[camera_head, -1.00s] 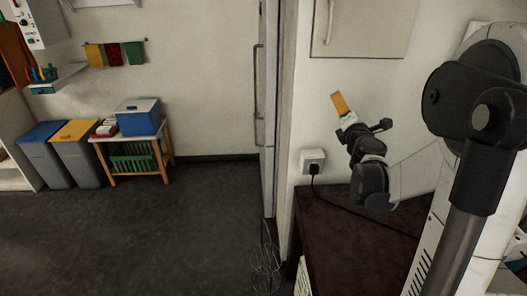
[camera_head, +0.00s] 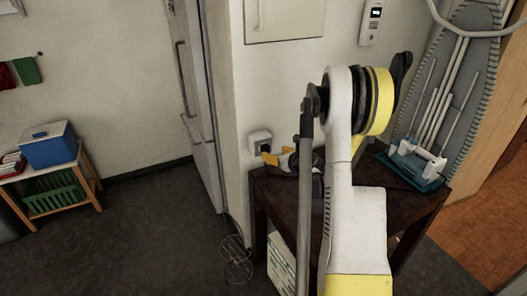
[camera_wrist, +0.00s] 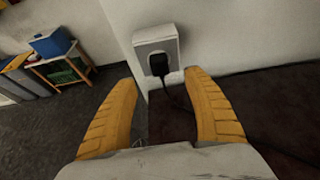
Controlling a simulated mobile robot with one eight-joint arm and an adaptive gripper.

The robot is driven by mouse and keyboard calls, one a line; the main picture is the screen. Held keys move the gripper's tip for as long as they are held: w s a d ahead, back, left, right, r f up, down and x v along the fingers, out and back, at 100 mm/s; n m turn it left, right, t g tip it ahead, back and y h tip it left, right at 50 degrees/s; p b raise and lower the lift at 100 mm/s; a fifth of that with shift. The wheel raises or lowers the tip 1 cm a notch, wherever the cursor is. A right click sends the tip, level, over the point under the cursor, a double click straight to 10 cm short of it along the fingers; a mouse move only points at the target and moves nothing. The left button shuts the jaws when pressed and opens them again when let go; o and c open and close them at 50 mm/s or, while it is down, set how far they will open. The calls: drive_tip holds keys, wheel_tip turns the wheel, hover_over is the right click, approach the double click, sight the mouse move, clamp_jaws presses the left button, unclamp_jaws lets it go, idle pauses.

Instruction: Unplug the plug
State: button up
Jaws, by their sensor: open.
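The black plug (camera_wrist: 159,64) sits in the white wall socket (camera_wrist: 157,44), and its dark cord runs down onto the dark tabletop. In the head view the socket (camera_head: 260,140) is on the wall just above the table's left end; the plug there is small and partly dark against it. My gripper (camera_wrist: 160,80) has two yellow fingers spread apart with nothing between them. In the head view my gripper (camera_head: 277,157) is close to the socket, low over the table, and partly hidden by my arm.
The dark table (camera_head: 277,190) stands below the socket, with a blue tray (camera_head: 417,172) at its right. A fridge (camera_head: 195,90) is left of the socket wall. A wire rack (camera_head: 236,258) is on the floor. An ironing board (camera_head: 462,70) leans at the right.

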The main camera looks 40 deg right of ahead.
sight(267, 150)
drive_tip(key=shift+w, duration=0.1)
drive_tip(key=b+x, duration=0.1)
drive_tip(key=x, duration=0.6)
drive_tip(key=shift+w+f, duration=0.1)
drive_tip(key=shift+f, duration=0.1)
drive_tip(key=shift+w+d+f+b, duration=0.15)
drive_tip(key=shift+w+b, duration=0.2)
drive_tip(key=shift+w, duration=0.35)
drive_tip(key=shift+b, duration=0.45)
idle(0.4)
clamp_jaws()
drive_tip(key=shift+s, duration=0.2)
drive_tip(key=shift+s+a+b, duration=0.25)
drive_tip(key=shift+s, duration=0.65)
drive_tip(key=shift+s+a+b, duration=0.25)
drive_tip(key=shift+s+b, duration=0.05)
drive_tip(key=shift+s, duration=0.6)
drive_tip(key=shift+s+a+b, duration=0.2)
drive_tip(key=shift+s+b, duration=0.05)
drive_tip(key=shift+s, duration=0.7)
